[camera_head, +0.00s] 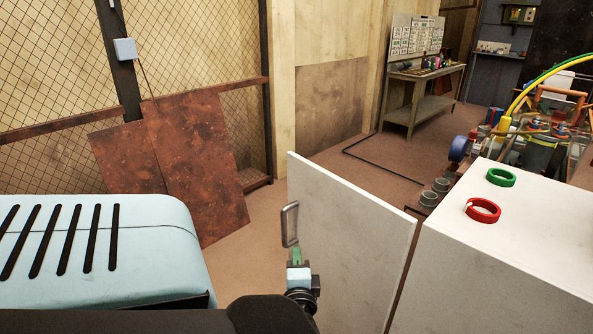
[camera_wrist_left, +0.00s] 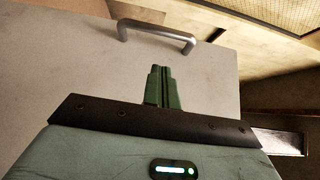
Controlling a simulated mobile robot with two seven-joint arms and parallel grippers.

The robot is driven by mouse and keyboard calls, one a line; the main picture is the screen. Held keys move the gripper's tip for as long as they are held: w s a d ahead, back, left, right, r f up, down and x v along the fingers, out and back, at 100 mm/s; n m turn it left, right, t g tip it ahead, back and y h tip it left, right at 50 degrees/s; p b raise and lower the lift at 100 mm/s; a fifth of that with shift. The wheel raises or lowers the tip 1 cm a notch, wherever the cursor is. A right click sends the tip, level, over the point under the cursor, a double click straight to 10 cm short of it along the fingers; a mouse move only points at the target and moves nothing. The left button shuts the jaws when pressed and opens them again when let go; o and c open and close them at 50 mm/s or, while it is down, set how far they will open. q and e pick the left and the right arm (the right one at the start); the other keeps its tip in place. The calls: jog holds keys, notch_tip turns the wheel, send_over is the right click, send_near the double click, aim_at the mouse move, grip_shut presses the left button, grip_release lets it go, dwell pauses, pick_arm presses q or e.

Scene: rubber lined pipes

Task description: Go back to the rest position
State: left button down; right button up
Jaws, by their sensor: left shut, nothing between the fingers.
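My left gripper (camera_head: 295,252) is low in the middle of the head view, just below a grey metal handle (camera_head: 290,223) on a white door panel (camera_head: 350,240). Its green fingers (camera_wrist_left: 162,82) are closed together in the left wrist view, with nothing between them. In that view the handle (camera_wrist_left: 157,34) lies beyond the fingertips, and a gap seems to show between them. The door panel (camera_wrist_left: 70,60) fills much of the background there. My right gripper is not in view.
The door stands swung out beside a white cabinet (camera_head: 520,225). A green ring (camera_head: 501,177) and a red ring (camera_head: 483,211) lie on the cabinet top. Rusty sheets (camera_head: 190,155) lean on a mesh fence at left. Brown floor (camera_head: 255,215) is clear between them and the door.

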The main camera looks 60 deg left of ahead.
pick_arm(q)
jog(key=shift+s+d, duration=0.1)
jog(key=shift+d, duration=0.15)
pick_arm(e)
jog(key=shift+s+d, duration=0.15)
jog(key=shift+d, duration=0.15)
